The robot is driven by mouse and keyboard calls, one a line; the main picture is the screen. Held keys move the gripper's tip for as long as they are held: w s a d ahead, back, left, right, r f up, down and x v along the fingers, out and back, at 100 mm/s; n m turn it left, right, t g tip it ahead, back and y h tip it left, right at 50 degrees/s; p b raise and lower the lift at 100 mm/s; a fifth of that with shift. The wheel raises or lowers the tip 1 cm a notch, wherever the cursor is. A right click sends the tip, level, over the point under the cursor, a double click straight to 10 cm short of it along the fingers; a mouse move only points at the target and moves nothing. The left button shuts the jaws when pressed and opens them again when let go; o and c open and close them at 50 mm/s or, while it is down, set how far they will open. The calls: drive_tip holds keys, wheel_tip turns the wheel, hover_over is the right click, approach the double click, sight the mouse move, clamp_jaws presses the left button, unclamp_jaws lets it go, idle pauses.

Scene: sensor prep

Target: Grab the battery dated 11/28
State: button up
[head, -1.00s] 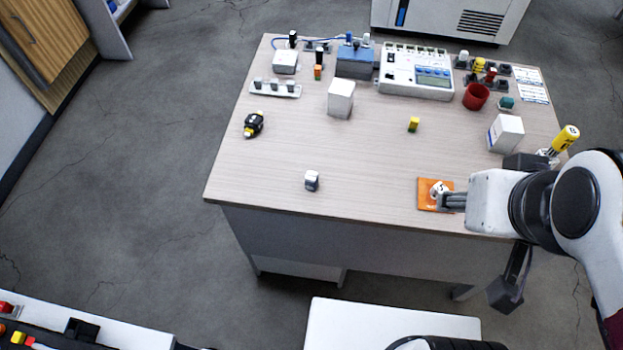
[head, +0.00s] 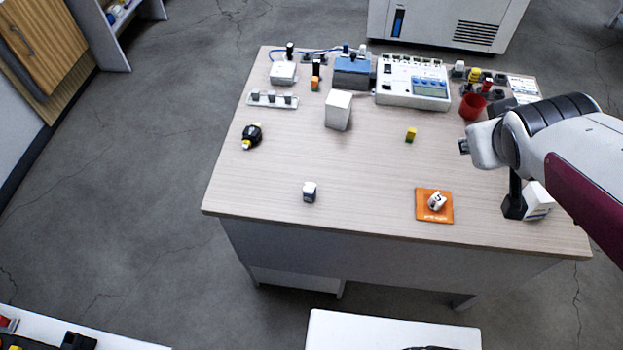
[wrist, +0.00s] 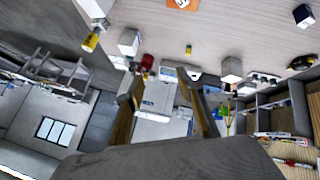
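No date such as 11/28 is readable, so I cannot tell which battery carries it. A small white and dark battery-like piece (head: 437,201) lies tilted on the orange mat (head: 424,213) near the table's front. Another white and dark block (head: 309,191) stands at the front middle. A small yellow and green block (head: 411,134) stands farther back. My gripper (head: 463,146) is raised above the right side of the table, apart from these pieces. In the wrist view its fingers (wrist: 160,90) are spread with nothing held between them. The mat's edge (wrist: 172,4) shows at the top there.
A white box (head: 338,111) stands mid-table. A white device (head: 413,83), blue box (head: 352,72) and red cup (head: 472,107) are at the back. A black and yellow item (head: 251,136) lies left. Another white box (head: 540,200) is partly behind my arm.

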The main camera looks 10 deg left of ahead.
sight(315, 190)
drive_tip(key=w+a+f+n+t+y, duration=0.1)
drive_tip(key=w+a+f+n+y, duration=0.25)
drive_tip(key=w, duration=0.55)
drive_tip(key=a+f+n+g+y, duration=0.1)
drive_tip(key=a+f+n+y, duration=0.1)
drive_tip(key=a+f, duration=0.2)
drive_tip(key=a+f+n+g+y, duration=0.1)
drive_tip(key=a+f+n+y, duration=0.1)
drive_tip(key=a+f, duration=0.3)
drive_tip(key=s+a+f+n+y, duration=0.1)
drive_tip(key=a+f+n+y, duration=0.2)
drive_tip(key=f, duration=0.4)
drive_tip(key=shift+a+g, duration=0.4)
drive_tip(key=shift+a, duration=0.5)
drive_tip(key=s+a+g+y, duration=0.1)
drive_tip(key=s+a, duration=0.1)
drive_tip(key=s+a+f+n+g+y, duration=0.1)
drive_tip(key=s+y, duration=0.1)
drive_tip(key=s+a+f+g+y, duration=0.1)
drive_tip(key=s+a, duration=0.1)
drive_tip(key=s, duration=0.1)
drive_tip(key=shift+a+f+n+y, duration=0.25)
drive_tip(key=shift+a+n, duration=0.1)
drive_tip(key=shift+s+a+g+y, duration=0.2)
drive_tip(key=shift+s+g+y, duration=0.1)
drive_tip(key=shift+s, duration=0.1)
drive_tip(key=shift+a, duration=0.1)
drive_tip(key=shift+x, duration=1.25)
drive_tip(key=shift+w+f, duration=0.1)
